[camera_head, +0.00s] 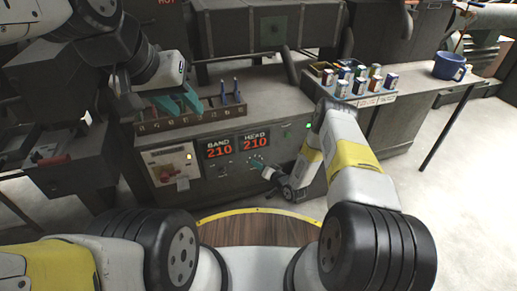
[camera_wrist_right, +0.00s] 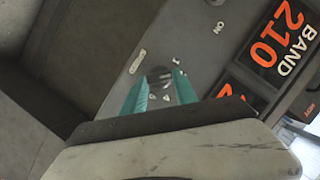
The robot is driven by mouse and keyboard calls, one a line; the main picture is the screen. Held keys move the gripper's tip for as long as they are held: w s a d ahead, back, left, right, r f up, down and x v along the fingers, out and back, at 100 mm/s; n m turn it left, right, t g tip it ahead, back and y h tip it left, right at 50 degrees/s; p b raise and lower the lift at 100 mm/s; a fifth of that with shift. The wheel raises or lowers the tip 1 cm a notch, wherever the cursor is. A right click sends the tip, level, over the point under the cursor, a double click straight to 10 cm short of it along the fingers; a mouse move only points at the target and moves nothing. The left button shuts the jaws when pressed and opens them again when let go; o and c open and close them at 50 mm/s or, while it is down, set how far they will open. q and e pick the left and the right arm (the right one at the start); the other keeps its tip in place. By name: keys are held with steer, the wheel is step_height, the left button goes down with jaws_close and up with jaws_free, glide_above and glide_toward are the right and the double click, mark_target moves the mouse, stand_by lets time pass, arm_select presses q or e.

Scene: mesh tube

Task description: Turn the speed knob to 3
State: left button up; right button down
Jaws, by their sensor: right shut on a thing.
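The control panel shows BAND 210 and HEAD 210 on two red displays (camera_head: 236,147). My right gripper (camera_head: 258,163) is at the panel, just below the HEAD display. In the right wrist view, its teal fingertips (camera_wrist_right: 161,88) are shut on a small round knob (camera_wrist_right: 160,76) with small marks around it.
A numbered rack (camera_head: 150,127) with blue-handled tools stands on the bench above the panel. A light panel with a red switch (camera_head: 167,174) is at the left. A round wooden surface (camera_head: 255,231) lies in front.

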steer(key=m+y, duration=0.1)
steer(key=m, duration=0.1)
steer(key=m+t+y, duration=0.1)
steer(key=m, duration=0.1)
steer(key=f+m+y, duration=0.1)
steer(key=m, duration=0.2)
steer(key=shift+d, duration=0.15)
steer(key=shift+m+t, duration=0.3)
stand_by(0.4)
steer(key=c, duration=1)
jaws_free()
steer(key=shift+o, duration=0.2)
steer(key=shift+d, duration=0.1)
steer(key=v, duration=0.7)
steer(key=shift+s+d+y, duration=0.25)
steer(key=shift+y, duration=0.05)
